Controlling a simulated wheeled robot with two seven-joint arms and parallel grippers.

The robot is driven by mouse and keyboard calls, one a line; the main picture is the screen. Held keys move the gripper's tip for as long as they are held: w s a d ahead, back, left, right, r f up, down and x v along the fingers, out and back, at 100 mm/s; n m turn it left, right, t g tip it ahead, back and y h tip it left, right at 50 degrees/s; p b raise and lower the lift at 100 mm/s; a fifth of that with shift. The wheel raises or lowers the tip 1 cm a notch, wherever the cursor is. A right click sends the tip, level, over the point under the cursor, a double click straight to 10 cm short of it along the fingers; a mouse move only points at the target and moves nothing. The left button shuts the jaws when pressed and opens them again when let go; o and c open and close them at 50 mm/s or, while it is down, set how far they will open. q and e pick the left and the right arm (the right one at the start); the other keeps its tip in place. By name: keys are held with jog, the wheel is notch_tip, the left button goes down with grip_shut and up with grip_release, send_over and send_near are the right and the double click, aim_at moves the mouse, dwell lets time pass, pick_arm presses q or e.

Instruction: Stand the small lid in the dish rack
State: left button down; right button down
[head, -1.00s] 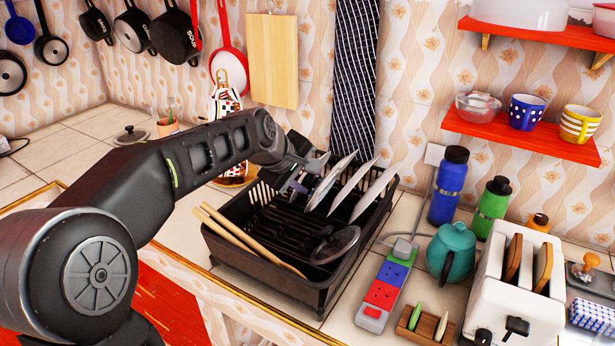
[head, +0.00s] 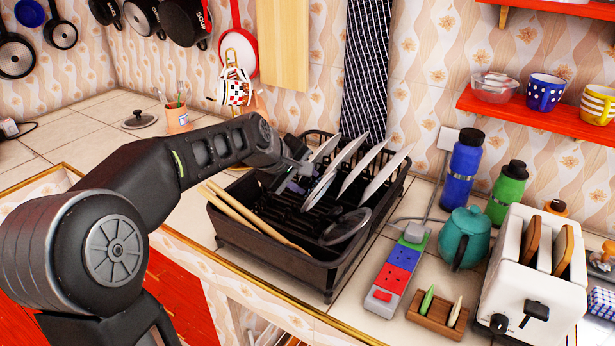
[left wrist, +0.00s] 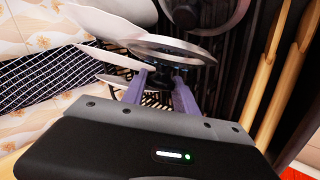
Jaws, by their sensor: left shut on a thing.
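My left gripper (head: 297,178) reaches over the left part of the black dish rack (head: 280,260). In the left wrist view its purple fingers (left wrist: 168,88) are shut on the dark knob of the small lid (left wrist: 165,45), whose pale disc is seen nearly edge-on. In the head view the small lid (head: 318,190) is tilted upright inside the rack, beside standing white plates (head: 385,178). Whether its lower edge touches the rack floor or slots is hidden. My right gripper is not in view.
A glass lid (head: 345,227) leans at the rack's front right. Wooden sticks (head: 245,215) lie along its left side. Another knobbed lid (head: 140,120) lies on the back left counter. A power strip (head: 398,270), teapot (head: 464,238) and toaster (head: 535,270) stand to the right.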

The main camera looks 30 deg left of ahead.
pick_arm(q)
jog(key=shift+a+f+b, duration=0.45)
jog(key=shift+f+b, duration=0.1)
jog(key=shift+f, duration=0.4)
jog(key=shift+a+f+b, duration=0.4)
jog(key=shift+f+b, duration=0.15)
jog(key=shift+f, duration=0.35)
jog(key=shift+a+f+b, duration=0.45)
jog(key=shift+f+b, duration=0.1)
jog(key=shift+f, duration=0.4)
jog(key=c, duration=0.9)
grip_release()
jog(key=shift+f, duration=0.1)
jog(key=shift+s, duration=0.15)
jog(key=shift+v, duration=3.9)
